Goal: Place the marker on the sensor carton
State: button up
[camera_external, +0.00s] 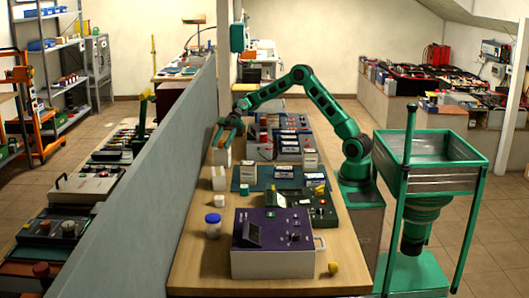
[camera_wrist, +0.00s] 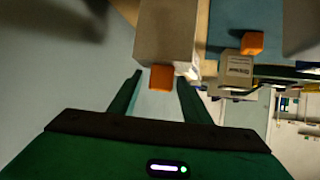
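My gripper (camera_wrist: 158,85) points down over the far left of the workbench; in the outside view my gripper (camera_external: 224,133) is just above a pale carton (camera_external: 220,156). In the wrist view its two green fingers are apart. A small orange block (camera_wrist: 161,78), possibly the marker, lies between or just beyond the fingertips, against a plain beige carton (camera_wrist: 168,34). I see a gap beside it, and no clear grip. A second orange block (camera_wrist: 253,43) is by a white labelled box (camera_wrist: 237,70). I cannot read which carton is the sensor carton.
A grey partition (camera_external: 165,195) runs along the bench's left side. On the wooden bench (camera_external: 195,262) stand a purple instrument (camera_external: 272,259), a blue-lidded jar (camera_external: 213,229), a green device (camera_external: 318,211) and another pale carton (camera_external: 218,180). The bench's near left strip is fairly clear.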

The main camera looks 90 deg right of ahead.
jog(key=shift+r, duration=0.15)
jog(key=v, duration=1.2)
jog(key=shift+a, duration=0.1)
dwell(0.3)
